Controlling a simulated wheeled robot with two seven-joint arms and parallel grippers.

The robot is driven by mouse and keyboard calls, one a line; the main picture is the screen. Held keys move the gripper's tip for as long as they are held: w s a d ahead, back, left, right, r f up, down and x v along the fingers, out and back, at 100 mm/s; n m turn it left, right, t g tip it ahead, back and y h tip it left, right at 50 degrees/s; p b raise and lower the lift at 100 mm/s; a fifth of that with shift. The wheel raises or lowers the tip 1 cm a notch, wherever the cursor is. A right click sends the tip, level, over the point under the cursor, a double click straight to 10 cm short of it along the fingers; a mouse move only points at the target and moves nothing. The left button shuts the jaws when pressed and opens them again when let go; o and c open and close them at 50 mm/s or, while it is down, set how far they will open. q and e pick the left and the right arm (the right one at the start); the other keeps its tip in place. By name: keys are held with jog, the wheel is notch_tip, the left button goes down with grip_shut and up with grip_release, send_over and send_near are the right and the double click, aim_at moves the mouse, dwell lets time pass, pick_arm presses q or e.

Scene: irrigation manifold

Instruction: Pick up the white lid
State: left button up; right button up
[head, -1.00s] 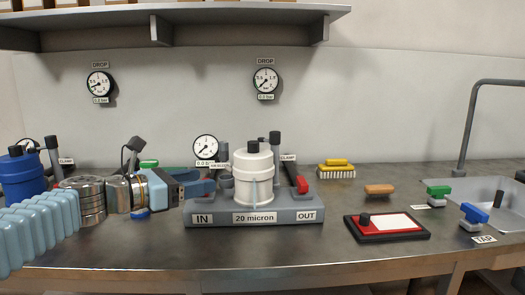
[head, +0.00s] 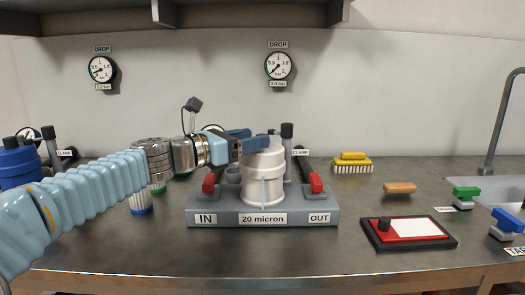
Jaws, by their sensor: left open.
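The white lid (head: 264,163) sits on top of the white filter housing (head: 263,187), which stands on the grey base marked "20 micron" (head: 290,218). My left gripper (head: 262,139) reaches in from the left with its blue fingers at the top of the lid. My right gripper is out of view.
A blue-lidded housing (head: 18,160) stands at far left, partly behind my arm. A red tray with a white pad (head: 412,229), an orange-brown block (head: 399,188), a yellow brush (head: 352,163) and valves by the sink are at right. The front counter is mostly clear.

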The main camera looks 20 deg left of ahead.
pick_arm(q)
jog(key=x, duration=0.4)
jog(key=shift+p, duration=0.3)
jog(key=shift+c, duration=0.2)
jog(key=c, duration=0.9)
jog(key=shift+c, duration=0.9)
jog(key=shift+r, duration=0.1)
